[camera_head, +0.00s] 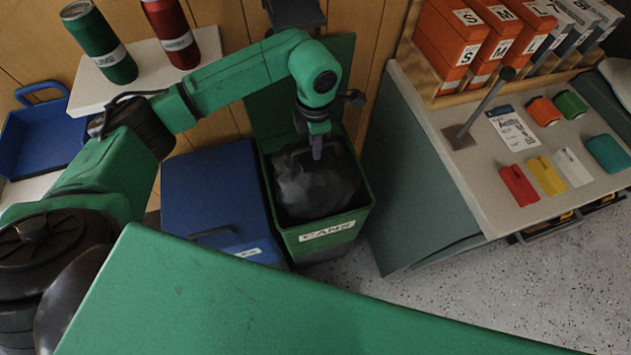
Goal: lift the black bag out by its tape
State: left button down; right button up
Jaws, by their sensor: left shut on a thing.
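My right gripper is not in view.
A blue lidded bin (215,190) stands left of the green bin. A counter (470,185) with boxes, a metal stand and coloured items is close on the right. Cans stand on a shelf (150,70) at upper left, near a blue tray (40,135).

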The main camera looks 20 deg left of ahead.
pick_arm(q)
notch_tip(320, 180, up, 4)
jog(key=shift+r+p, duration=0.25)
jog(key=shift+p, duration=0.75)
notch_tip(320, 180, up, 4)
jog(key=shift+w+f+p, duration=0.1)
jog(key=shift+f+p, duration=0.05)
jog(key=shift+p, duration=1.1)
